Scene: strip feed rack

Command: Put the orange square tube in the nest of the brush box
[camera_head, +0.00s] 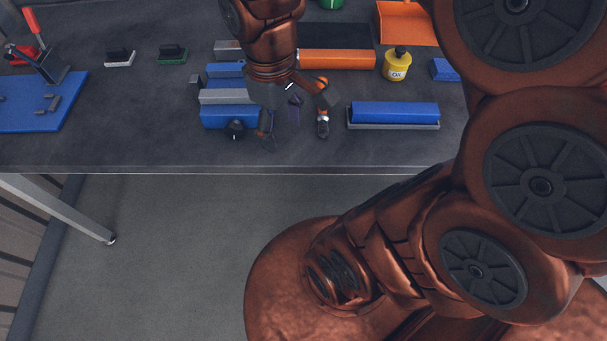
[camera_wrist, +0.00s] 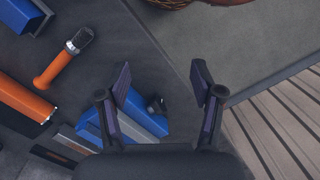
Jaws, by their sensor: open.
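The orange square tube (camera_head: 338,58) lies at the back of the bench in the head view, along the front edge of a dark panel. Its orange side and open dark end also show at the left of the wrist view (camera_wrist: 22,98). My gripper (camera_head: 281,120) is open and empty, in front of and left of the tube. In the wrist view its two fingers (camera_wrist: 162,82) are spread wide over the bench edge, next to the blue strips. I cannot tell for sure which thing is the brush box, and its nest is not clearly visible.
Blue and grey strips (camera_head: 228,97) lie left of my gripper. An orange-handled tool (camera_wrist: 52,72) lies between them and a blue bar on a grey base (camera_head: 394,112). A yellow oil can (camera_head: 397,65) stands right of the tube. The bench's left middle is mostly clear.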

